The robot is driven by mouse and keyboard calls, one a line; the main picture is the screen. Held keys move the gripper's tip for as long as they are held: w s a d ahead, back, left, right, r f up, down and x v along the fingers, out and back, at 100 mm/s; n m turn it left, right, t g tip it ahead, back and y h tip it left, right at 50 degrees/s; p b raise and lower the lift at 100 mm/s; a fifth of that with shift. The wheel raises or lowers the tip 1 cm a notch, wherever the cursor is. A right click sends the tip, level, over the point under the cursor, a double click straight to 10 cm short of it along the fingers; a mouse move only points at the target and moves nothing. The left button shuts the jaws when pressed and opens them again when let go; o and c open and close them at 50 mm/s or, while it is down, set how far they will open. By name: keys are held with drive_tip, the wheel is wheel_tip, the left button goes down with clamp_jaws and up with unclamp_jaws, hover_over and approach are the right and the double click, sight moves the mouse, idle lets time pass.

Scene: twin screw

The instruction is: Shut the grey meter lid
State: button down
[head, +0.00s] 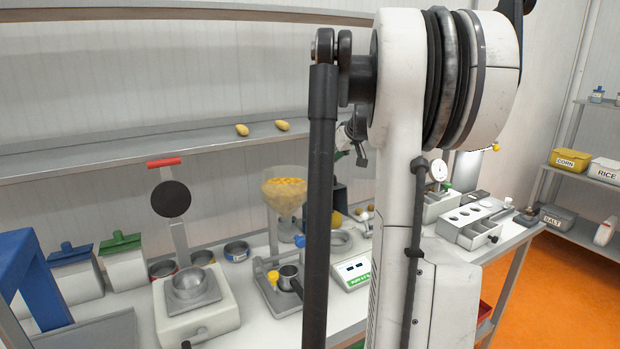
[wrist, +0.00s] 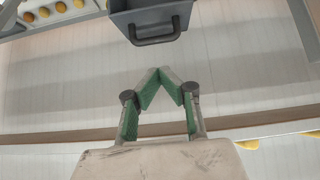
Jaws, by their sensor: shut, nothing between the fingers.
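My gripper (wrist: 174,82) has green-padded fingers that lean together at the tips, shut and empty. In the head view a small part of it (head: 357,145) shows behind my arm. A dark grey box-like piece with a bar handle (wrist: 155,28) lies beyond the fingertips, apart from them; I cannot tell whether it is the meter lid. In the head view a dark upright piece (head: 340,194) shows partly behind my arm. At the left, a pale device with a round cup (head: 190,285) has a raised grey arm with a black disc (head: 171,198) and a red handle (head: 164,162).
A display unit (head: 352,272) and a funnel of yellow grain (head: 285,192) stand mid-bench. A shelf (head: 215,134) carrying two yellow pieces runs along the wall. A dial gauge (head: 438,171) and a tray with round wells (head: 470,222) stand right. My arm hides much of the bench middle.

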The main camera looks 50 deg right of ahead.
drive_tip(key=p, duration=0.1)
hover_over(323, 186)
drive_tip(key=f, duration=0.7)
drive_tip(key=shift+s+a+f, duration=0.15)
drive_tip(key=shift+a, duration=0.05)
drive_tip(key=shift+s+a, duration=0.1)
drive_tip(key=shift+a, duration=0.05)
